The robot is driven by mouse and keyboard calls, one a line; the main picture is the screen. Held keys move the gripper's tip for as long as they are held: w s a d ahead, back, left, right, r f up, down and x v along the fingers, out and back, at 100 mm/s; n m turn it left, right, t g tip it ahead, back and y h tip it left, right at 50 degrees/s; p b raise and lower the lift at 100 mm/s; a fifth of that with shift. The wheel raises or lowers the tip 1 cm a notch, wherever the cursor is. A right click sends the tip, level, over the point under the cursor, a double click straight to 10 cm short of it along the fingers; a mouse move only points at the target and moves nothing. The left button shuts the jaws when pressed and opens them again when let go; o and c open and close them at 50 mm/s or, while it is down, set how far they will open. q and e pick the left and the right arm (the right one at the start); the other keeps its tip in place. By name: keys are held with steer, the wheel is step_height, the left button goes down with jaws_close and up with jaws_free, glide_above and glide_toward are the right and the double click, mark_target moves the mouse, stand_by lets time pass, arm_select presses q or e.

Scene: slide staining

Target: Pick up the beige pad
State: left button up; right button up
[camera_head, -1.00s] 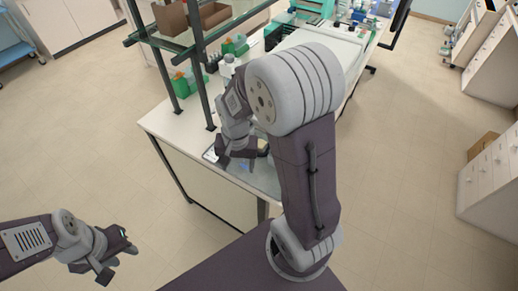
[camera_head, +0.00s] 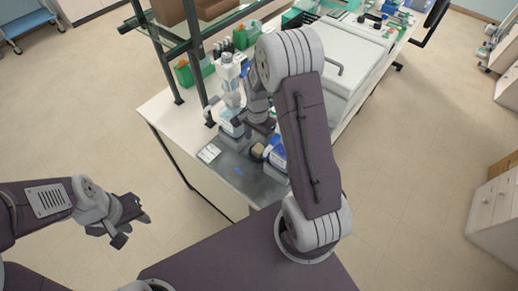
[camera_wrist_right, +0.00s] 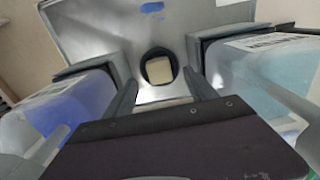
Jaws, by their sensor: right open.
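The beige pad (camera_wrist_right: 158,69) lies in a small round dark dish on a grey metal tray (camera_wrist_right: 92,25). In the head view the pad (camera_head: 258,149) shows small, just below my right gripper (camera_head: 262,126). In the right wrist view the fingers of my right gripper (camera_wrist_right: 162,84) stand wide apart, one on each side of the dish. They look empty and above the pad; their exact height is hard to tell. My left gripper (camera_head: 128,224) is empty, fingers apart, out over the floor at lower left.
A blue-and-white box (camera_head: 277,156) stands close right of the pad; in the wrist view, blue containers (camera_wrist_right: 70,108) (camera_wrist_right: 262,76) flank my right gripper. A white microscope (camera_head: 229,85) stands behind left. A white card (camera_head: 209,152) lies at the tray's left. The tray's front is mostly clear.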

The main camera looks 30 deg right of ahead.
mark_target(259, 148)
steer(key=shift+d+f, duration=0.3)
step_height(259, 148, down, 4)
steer(key=shift+s+a+r+p, duration=0.1)
steer(key=shift+p, duration=0.45)
steer(key=shift+f, duration=0.45)
jaws_close()
step_height(259, 148, up, 10)
steer(key=shift+b, duration=0.45)
